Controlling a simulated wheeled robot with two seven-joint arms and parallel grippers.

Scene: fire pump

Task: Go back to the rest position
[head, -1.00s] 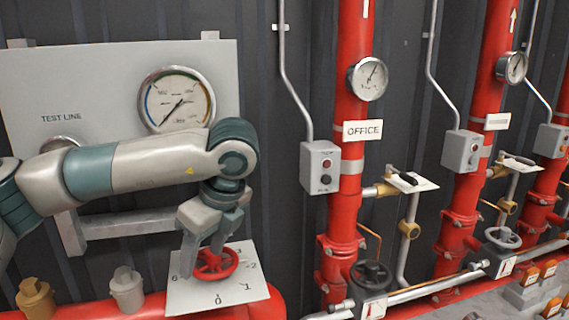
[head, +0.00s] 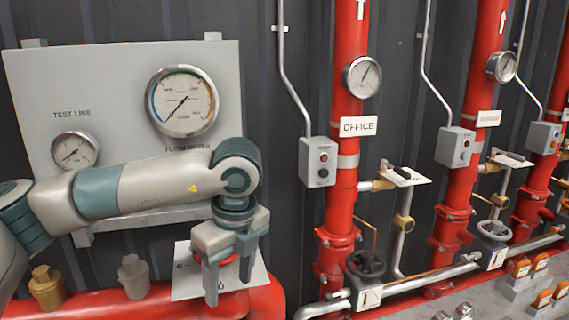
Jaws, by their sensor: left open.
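My left gripper (head: 228,275) is open, its two fingers pointing down in front of the numbered dial plate (head: 195,287) at the lower left. My left arm reaches in from the left, across the lower part of the TEST LINE panel (head: 110,85). My right gripper is not in view.
A large flow meter (head: 182,101) and a small gauge (head: 75,151) sit on the panel. A red OFFICE pipe (head: 345,200) with a grey control box (head: 318,162) stands to the right. A black handwheel (head: 366,267) is at its foot. Dark wall lies between.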

